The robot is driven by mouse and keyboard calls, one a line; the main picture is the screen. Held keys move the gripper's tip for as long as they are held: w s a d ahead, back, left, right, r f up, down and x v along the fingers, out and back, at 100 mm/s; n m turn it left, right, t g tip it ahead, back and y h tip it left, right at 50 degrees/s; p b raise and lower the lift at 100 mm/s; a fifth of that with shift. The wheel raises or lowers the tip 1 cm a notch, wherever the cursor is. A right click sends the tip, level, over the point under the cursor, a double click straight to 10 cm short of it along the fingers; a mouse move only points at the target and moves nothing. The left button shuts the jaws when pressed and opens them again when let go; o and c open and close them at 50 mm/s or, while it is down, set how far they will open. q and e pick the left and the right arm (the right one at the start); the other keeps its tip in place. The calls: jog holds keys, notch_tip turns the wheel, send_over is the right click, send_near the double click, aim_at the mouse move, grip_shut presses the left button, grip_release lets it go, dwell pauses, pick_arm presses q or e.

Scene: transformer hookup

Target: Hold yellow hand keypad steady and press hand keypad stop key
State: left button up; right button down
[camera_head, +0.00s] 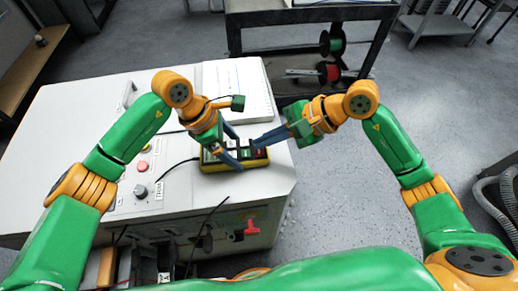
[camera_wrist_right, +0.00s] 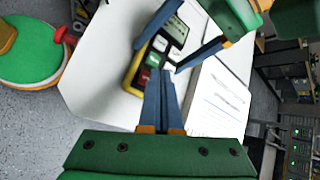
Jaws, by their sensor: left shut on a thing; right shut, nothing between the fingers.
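The yellow hand keypad (camera_head: 207,167) lies on the white cabinet top near its right edge, with a dark face, several keys and a cable. It also shows in the right wrist view (camera_wrist_right: 134,66). My left gripper (camera_head: 237,152) is shut across the keypad, one blue finger on each long side. My right gripper (camera_head: 256,144) is shut and empty, its fingertips at the keypad's right end close to the red key (camera_head: 259,153). In the right wrist view the fingertips (camera_wrist_right: 158,72) are beside the red key (camera_wrist_right: 145,76); I cannot tell if they touch it.
An open document (camera_head: 240,86) lies behind the keypad on the white cabinet (camera_head: 75,115). A dark rack with cable spools (camera_head: 329,72) stands behind. Open floor lies to the right.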

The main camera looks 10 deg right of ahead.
aim_at(264, 154)
jog(key=shift+f, duration=0.15)
dwell(0.4)
jog(key=shift+f, duration=0.25)
jog(key=shift+f, duration=0.35)
dwell(0.6)
jog(key=shift+r, duration=0.8)
notch_tip(264, 154, up, 5)
dwell(0.5)
dwell(0.7)
